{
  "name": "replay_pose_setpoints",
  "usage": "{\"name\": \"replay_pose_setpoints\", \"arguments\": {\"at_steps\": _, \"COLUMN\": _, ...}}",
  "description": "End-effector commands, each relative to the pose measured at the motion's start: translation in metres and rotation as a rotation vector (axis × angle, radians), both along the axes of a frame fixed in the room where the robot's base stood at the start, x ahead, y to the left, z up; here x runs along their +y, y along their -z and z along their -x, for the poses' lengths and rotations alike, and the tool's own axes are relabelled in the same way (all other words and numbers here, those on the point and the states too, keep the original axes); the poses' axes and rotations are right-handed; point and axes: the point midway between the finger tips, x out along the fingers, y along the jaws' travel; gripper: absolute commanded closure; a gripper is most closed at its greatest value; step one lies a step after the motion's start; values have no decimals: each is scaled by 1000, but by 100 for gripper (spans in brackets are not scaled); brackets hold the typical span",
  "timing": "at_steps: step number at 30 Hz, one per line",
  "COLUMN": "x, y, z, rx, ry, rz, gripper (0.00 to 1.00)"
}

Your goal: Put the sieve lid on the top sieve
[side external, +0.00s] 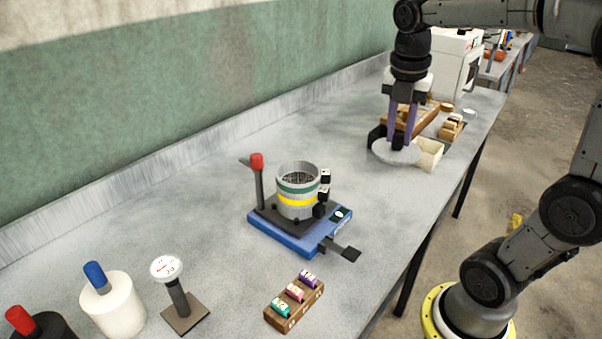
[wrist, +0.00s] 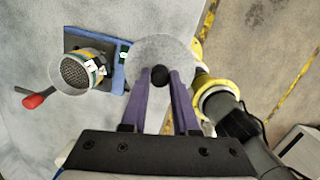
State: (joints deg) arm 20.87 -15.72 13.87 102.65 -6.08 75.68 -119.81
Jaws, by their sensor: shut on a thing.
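The sieve lid is a pale grey disc (side external: 396,153) at the back right of the bench in the side view. It also shows in the wrist view (wrist: 160,52), with a dark knob in its middle. My gripper (side external: 400,143) is shut on the lid's knob; in the wrist view its purple fingers (wrist: 160,80) close on either side of it. I cannot tell if the lid touches the bench. The top sieve (side external: 298,171) is open at the top, with mesh showing inside. It tops a stack with green and yellow bands on a blue shaker base (side external: 290,235).
A post with a red knob (side external: 257,162) stands beside the sieves. A cream box (side external: 430,152) and wooden trays (side external: 452,127) are close to the lid. A block with small coloured pieces (side external: 295,302) lies at the front. The bench between lid and sieves is clear.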

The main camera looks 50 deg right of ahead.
Motion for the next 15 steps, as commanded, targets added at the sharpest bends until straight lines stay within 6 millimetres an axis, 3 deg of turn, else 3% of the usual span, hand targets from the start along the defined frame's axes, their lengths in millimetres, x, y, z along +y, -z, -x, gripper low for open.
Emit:
{"name": "replay_pose_setpoints", "arguments": {"at_steps": 1, "x": 15, "y": -16, "z": -11, "rx": -7, "ry": -72, "rz": 3, "gripper": 100}}
{"name": "replay_pose_setpoints", "arguments": {"at_steps": 6, "x": 58, "y": -51, "z": -31, "rx": -4, "ry": -256, "rz": 2, "gripper": 100}}
{"name": "replay_pose_setpoints", "arguments": {"at_steps": 10, "x": 83, "y": -65, "z": -41, "rx": 0, "ry": -342, "rz": 1, "gripper": 100}}
{"name": "replay_pose_setpoints", "arguments": {"at_steps": 15, "x": 99, "y": -65, "z": -44, "rx": 2, "ry": -398, "rz": 1, "gripper": 100}}
